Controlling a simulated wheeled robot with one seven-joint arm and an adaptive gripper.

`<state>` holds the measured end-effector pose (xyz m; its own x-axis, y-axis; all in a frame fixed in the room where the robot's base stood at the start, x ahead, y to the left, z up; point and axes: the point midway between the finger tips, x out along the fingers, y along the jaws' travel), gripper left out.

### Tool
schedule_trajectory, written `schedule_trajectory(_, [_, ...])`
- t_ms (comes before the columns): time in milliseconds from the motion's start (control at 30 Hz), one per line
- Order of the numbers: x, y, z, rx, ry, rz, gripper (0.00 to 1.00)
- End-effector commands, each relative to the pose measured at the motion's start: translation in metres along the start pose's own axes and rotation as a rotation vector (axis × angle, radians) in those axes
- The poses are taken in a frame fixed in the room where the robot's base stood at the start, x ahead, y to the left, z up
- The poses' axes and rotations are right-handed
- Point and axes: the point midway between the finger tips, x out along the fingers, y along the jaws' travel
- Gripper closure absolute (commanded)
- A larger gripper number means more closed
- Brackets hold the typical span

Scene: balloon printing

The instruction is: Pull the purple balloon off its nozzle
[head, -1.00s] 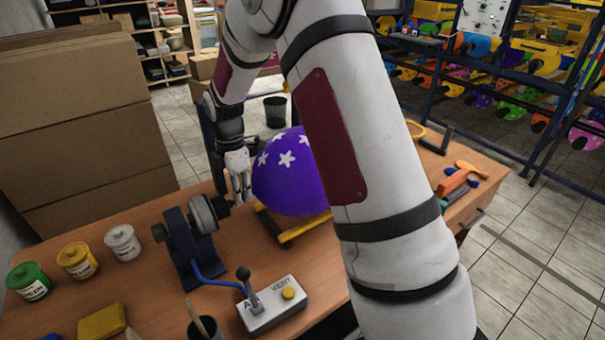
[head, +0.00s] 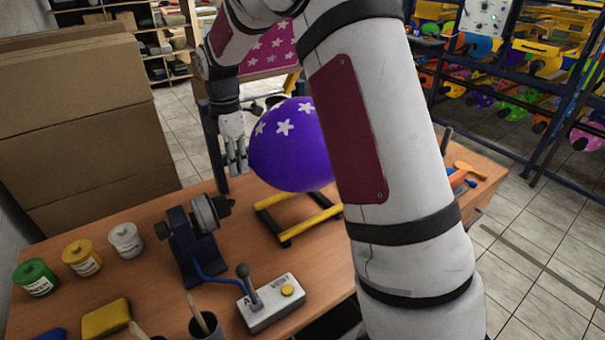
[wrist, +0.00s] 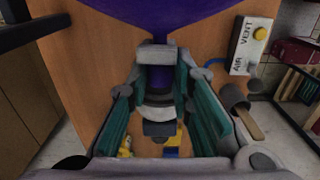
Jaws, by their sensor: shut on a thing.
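The purple balloon (head: 285,150) with white stars shows in the head view, raised above the bench and partly hidden behind my arm. In the wrist view its body (wrist: 165,12) fills the top edge, and its narrow neck (wrist: 158,76) lies between my fingers. My gripper (head: 238,170) is shut on this neck, to the left of the balloon; its fingers also show in the wrist view (wrist: 160,65). The nozzle (head: 226,206) on the dark blue stand (head: 190,245) is below my gripper, with a visible gap between them in the head view. The neck's end is hidden there.
A yellow and black cradle (head: 310,224) stands empty below the balloon. An air and vent box with a lever (head: 272,304) is at the front. Paint jars (head: 82,258) stand at left, a cup (head: 206,326) in front. Stacked cardboard boxes (head: 80,125) rise beyond the left edge.

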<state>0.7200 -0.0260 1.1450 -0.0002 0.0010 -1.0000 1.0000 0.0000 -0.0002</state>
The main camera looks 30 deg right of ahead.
Motion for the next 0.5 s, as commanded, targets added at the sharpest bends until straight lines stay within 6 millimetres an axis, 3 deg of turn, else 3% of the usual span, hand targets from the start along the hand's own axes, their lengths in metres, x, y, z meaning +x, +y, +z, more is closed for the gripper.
schedule_trajectory(500, [-0.048,0.0,0.0,0.001,0.0,0.003,1.0])
